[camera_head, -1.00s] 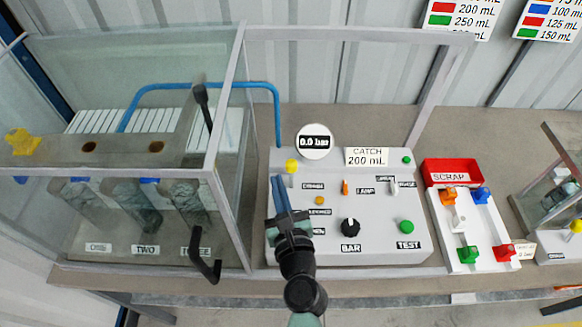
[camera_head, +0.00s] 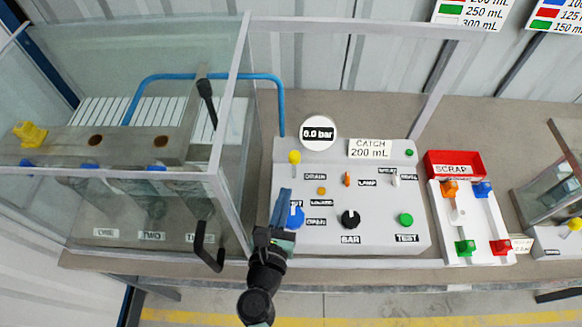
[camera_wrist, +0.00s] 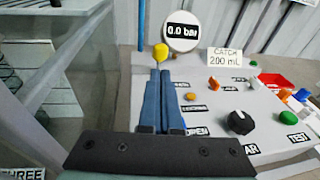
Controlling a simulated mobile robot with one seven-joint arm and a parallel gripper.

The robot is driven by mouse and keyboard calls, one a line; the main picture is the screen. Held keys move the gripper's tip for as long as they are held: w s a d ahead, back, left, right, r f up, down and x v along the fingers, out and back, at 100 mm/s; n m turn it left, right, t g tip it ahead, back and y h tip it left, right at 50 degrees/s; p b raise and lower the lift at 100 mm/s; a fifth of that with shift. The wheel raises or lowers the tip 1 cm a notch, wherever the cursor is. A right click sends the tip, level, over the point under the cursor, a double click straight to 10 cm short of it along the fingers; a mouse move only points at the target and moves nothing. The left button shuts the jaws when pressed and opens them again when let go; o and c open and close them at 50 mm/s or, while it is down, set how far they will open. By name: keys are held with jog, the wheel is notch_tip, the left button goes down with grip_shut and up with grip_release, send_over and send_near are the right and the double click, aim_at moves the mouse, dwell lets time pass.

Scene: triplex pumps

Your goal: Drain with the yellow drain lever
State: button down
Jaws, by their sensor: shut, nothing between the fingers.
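The yellow drain lever (camera_head: 294,157) stands at the upper left of the grey-white control panel (camera_head: 380,236), left of the DRAIN label. In the wrist view its round yellow top (camera_wrist: 161,52) shows just beyond my fingertips, with its lower part hidden. My gripper (camera_head: 286,193) is shut and empty, its blue fingers together and pointing at the lever from the front. It also shows in the wrist view (camera_wrist: 160,74). I cannot tell whether the tips touch the lever. The round gauge (camera_head: 318,133) reads 0.0 bar. A CATCH 200 mL sign (camera_head: 370,149) stands beside it.
A blue knob (camera_head: 294,215) is close beside my fingers. A black BAR knob (camera_head: 350,219) and a green TEST button (camera_head: 406,220) are to the right. The glass enclosure (camera_head: 231,130) with a black handle (camera_head: 207,250) stands close on the left. A red SCRAP bin (camera_head: 453,164) is farther right.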

aim_at(293, 158)
jog(key=x, duration=0.8)
jog(key=shift+w, duration=0.1)
jog(key=shift+w+r, duration=0.15)
jog(key=shift+w, duration=0.4)
jog(key=shift+w+r, duration=0.2)
jog(key=shift+w, duration=0.3)
jog(key=shift+s+r, duration=0.1)
